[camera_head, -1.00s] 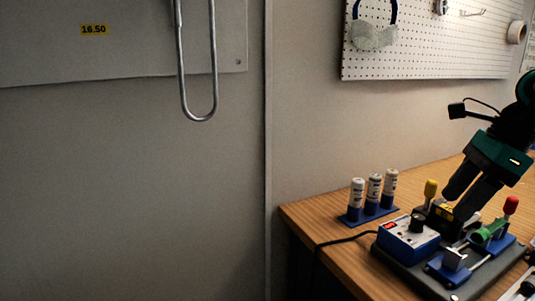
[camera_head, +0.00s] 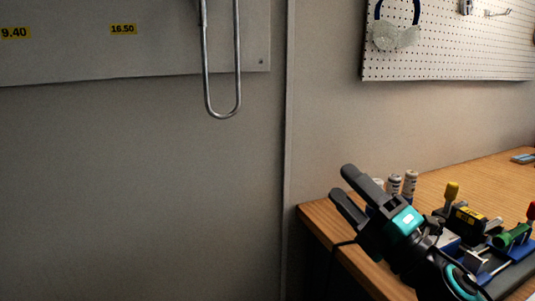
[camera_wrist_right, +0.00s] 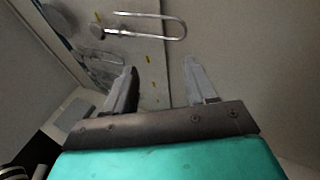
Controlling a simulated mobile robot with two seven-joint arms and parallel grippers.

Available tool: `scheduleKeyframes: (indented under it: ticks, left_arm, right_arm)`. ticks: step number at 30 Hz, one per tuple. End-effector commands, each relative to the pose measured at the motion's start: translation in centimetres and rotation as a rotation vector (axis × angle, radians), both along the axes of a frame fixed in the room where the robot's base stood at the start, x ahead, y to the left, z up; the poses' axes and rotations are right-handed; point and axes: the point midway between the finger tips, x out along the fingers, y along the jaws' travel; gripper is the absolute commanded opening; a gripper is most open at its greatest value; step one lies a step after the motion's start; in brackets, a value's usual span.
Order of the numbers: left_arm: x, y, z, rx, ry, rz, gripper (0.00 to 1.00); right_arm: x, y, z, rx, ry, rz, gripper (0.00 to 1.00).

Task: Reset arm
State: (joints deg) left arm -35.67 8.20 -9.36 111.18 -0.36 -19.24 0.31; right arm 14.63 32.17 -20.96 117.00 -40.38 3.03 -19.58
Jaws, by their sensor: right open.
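My right gripper (camera_head: 347,188) is in the head view at the lower right, over the left edge of the wooden bench (camera_head: 318,213). Its two fingers point up and to the left. They are apart with nothing between them. In the right wrist view the fingers of the right gripper (camera_wrist_right: 162,85) are also spread and empty, with the wall beyond. My left gripper is not in view.
White cylinders (camera_head: 410,183) stand behind my right gripper, partly hidden by it. A device with a yellow knob (camera_head: 452,189) and a green part (camera_head: 512,236) is on the bench to the right. A metal hook (camera_head: 222,112) hangs on the wall panel; a pegboard (camera_head: 450,55) is at upper right.

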Motion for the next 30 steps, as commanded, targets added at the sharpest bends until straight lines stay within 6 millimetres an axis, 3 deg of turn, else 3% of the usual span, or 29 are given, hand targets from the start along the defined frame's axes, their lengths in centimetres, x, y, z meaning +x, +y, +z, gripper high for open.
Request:
scheduleKeyframes:
  ticks: [5,8,12,16,21,30]
  left_arm:
    - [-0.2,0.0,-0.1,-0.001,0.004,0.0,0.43]
    - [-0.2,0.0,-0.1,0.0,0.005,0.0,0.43]
    - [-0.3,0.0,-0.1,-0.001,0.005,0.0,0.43]
    - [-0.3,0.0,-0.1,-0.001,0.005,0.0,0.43]
    - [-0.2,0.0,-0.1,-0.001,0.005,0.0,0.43]
    - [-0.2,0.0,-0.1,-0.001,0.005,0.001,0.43]
  right_arm:
    - [-0.2,-4.1,-6.1,0.382,0.387,-0.204,0.56]
    - [-1.6,-6.2,-10.8,0.57,0.619,-0.329,0.56]
    - [-5.6,-8.2,-18.2,0.801,0.959,-0.517,0.56]
    - [-10.8,-8.8,-23.8,0.956,1.239,-0.677,0.56]
    - [-16.6,-8.6,-27.9,1.064,1.492,-0.831,0.56]
    - [-25.5,-7.5,-31.1,1.162,1.827,-1.045,0.56]
